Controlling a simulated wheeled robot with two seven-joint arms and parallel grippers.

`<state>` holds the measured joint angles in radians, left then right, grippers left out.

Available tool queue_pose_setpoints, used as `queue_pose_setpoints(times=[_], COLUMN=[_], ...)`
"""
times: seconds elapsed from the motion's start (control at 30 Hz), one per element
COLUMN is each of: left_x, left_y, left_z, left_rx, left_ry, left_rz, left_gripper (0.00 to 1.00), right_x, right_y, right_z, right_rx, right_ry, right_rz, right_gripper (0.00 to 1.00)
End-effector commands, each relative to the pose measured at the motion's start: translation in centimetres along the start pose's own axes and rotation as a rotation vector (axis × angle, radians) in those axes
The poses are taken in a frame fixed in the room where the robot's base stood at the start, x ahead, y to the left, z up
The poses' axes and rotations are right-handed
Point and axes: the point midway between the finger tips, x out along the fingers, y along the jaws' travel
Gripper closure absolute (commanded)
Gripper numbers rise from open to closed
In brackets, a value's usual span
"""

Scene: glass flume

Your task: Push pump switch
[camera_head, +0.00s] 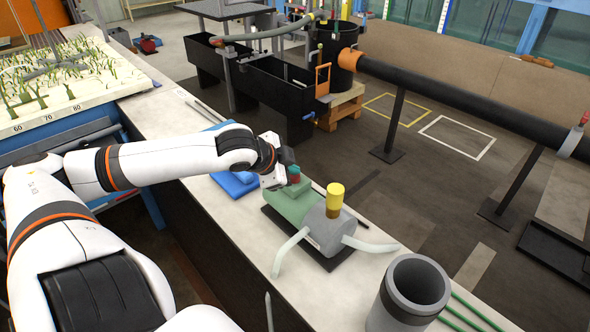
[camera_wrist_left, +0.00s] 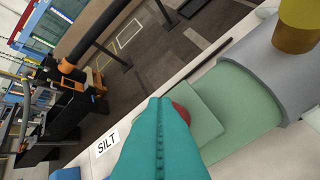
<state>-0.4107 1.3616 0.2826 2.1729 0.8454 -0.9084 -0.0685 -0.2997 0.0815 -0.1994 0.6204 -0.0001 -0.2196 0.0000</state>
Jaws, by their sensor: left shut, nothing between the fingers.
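The pump has a green motor body (camera_head: 290,203), a grey cylinder (camera_head: 326,232) and a yellow-topped brown cap (camera_head: 335,197). It stands on a dark base plate on the bench. A red round switch (camera_wrist_left: 182,116) sits at the green housing (camera_wrist_left: 240,105) in the left wrist view, partly hidden behind my left gripper (camera_wrist_left: 158,135). The gripper's teal fingers are closed together and empty. In the head view my left gripper (camera_head: 293,172) is over the far-left end of the green body, right at the switch. I cannot tell whether it touches. My right gripper is out of view.
Pale hoses (camera_head: 290,250) extend from the pump, and a grey open cylinder (camera_head: 417,285) stands at front right. A blue object (camera_head: 235,183) lies under my left forearm. A "SILT" label (camera_wrist_left: 106,142) is on the bench. Green rods (camera_head: 470,312) lie at right.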

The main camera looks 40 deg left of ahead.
Motion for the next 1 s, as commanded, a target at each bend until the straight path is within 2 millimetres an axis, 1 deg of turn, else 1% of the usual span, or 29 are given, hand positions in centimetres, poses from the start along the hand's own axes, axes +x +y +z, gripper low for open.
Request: queue_pose_setpoints(times=[0.4,0.7,1.0], left_x=[0.03,0.62,0.67], left_y=[-0.03,-0.47,-0.57], left_z=[-0.03,-0.45,-0.56], left_rx=[0.000,0.000,-0.001], left_ry=[0.000,0.000,0.003], left_rz=[0.000,-0.001,-0.003], left_gripper=[1.00,1.00,1.00], right_x=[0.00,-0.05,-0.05], right_y=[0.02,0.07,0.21], right_z=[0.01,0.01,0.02], right_rx=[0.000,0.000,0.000], right_ry=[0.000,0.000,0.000], right_rz=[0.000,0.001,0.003], right_gripper=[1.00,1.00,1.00])
